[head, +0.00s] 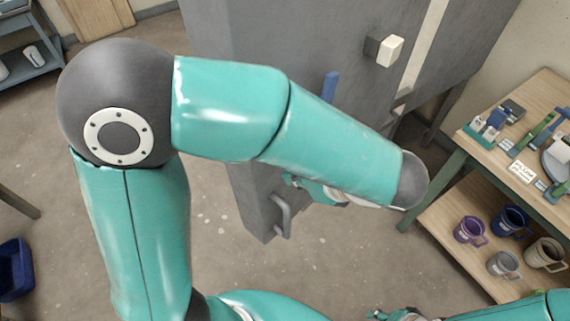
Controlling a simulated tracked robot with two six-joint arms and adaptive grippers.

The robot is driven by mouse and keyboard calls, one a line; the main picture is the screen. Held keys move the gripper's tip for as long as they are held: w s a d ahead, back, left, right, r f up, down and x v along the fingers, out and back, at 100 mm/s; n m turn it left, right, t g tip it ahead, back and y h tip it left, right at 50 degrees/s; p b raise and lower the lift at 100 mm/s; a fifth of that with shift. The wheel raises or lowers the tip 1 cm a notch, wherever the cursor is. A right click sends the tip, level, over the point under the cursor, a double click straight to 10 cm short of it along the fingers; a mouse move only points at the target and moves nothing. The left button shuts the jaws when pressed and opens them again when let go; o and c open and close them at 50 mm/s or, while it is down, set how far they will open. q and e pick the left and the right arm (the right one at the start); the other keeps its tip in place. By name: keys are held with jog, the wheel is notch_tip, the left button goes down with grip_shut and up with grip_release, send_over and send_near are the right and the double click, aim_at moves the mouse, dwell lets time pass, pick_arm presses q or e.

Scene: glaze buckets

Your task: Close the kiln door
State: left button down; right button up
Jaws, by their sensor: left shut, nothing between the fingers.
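The grey kiln (340,30) stands at the top centre. Its grey door (255,205) shows below and left of my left forearm, with a bar handle (282,215) near its lower end. My forearm covers much of the door, so how far it stands open is hard to tell. My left gripper (292,181) is mostly hidden under the forearm; its tip shows just above the handle, shut and empty. I cannot tell if it touches the door. My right gripper (376,314) shows only in part at the bottom edge; its jaws are unclear.
A pale knob (391,50) and a blue lever (330,87) stick out by the kiln. A wooden workbench (545,95) with tools stands at the right, several mugs on its lower shelf. A blue bucket (14,270) is at the lower left. Floor between is clear.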

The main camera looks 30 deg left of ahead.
pick_arm(q)
jog(key=shift+w+a+r, duration=0.1)
jog(key=shift+w+a, duration=0.1)
jog(key=shift+a, duration=1.25)
